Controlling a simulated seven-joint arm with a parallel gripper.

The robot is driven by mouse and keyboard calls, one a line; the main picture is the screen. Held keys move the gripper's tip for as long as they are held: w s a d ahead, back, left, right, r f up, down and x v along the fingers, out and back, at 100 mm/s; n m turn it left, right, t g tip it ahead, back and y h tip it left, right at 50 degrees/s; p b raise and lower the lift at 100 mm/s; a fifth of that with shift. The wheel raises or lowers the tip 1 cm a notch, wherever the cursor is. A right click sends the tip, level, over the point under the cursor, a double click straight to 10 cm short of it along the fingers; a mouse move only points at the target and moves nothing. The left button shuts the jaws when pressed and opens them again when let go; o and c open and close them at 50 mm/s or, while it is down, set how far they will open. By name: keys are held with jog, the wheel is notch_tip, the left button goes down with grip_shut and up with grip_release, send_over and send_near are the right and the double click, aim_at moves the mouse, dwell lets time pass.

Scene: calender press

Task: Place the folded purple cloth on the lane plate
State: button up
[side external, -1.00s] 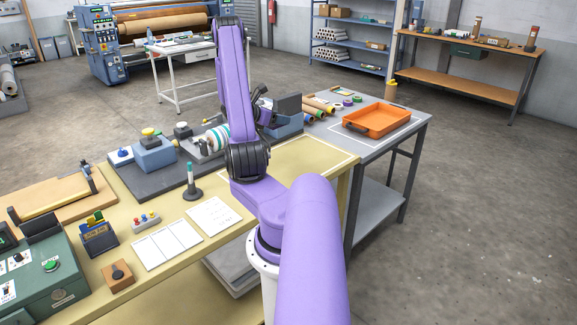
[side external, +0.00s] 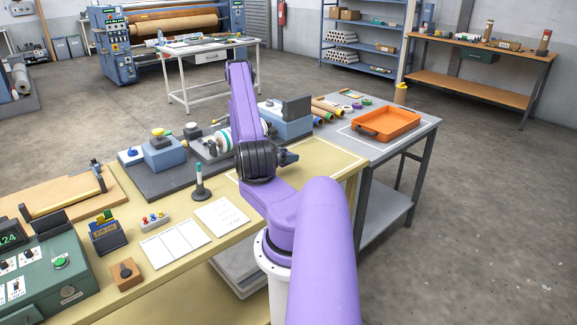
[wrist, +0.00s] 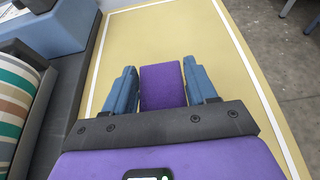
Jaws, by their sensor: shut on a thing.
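My gripper (wrist: 160,67) has two blue fingers, shut on the folded purple cloth (wrist: 163,92), which shows as a small purple block between them in the wrist view. The cloth is over the yellow bench top inside a white outline; I cannot tell the gap beneath it. In the side view my gripper (side external: 289,158) is mostly hidden behind my dark wrist joint, over the yellow bench, and the cloth is not visible there. I cannot tell which surface is the lane plate. A striped roller (wrist: 14,95) on a dark base lies left of my gripper in the wrist view.
The press has a blue block with an upright dark panel (side external: 296,107). A marker stand (side external: 200,185) and white sheets (side external: 175,245) lie on the bench. An orange tray (side external: 386,124) sits on the grey table at right. The outlined bench area (wrist: 150,28) is otherwise clear.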

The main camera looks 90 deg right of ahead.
aim_at(286, 172)
jog(key=shift+f, duration=2.1)
jog(key=o, duration=1)
jog(key=shift+f, duration=0.1)
jog(key=shift+o, duration=0.2)
jog(key=shift+w+a+r, duration=0.15)
jog(key=shift+w+r, duration=0.05)
jog(key=v, duration=1.1)
jog(key=shift+w+a+r, duration=0.15)
jog(key=shift+a+r, duration=0.05)
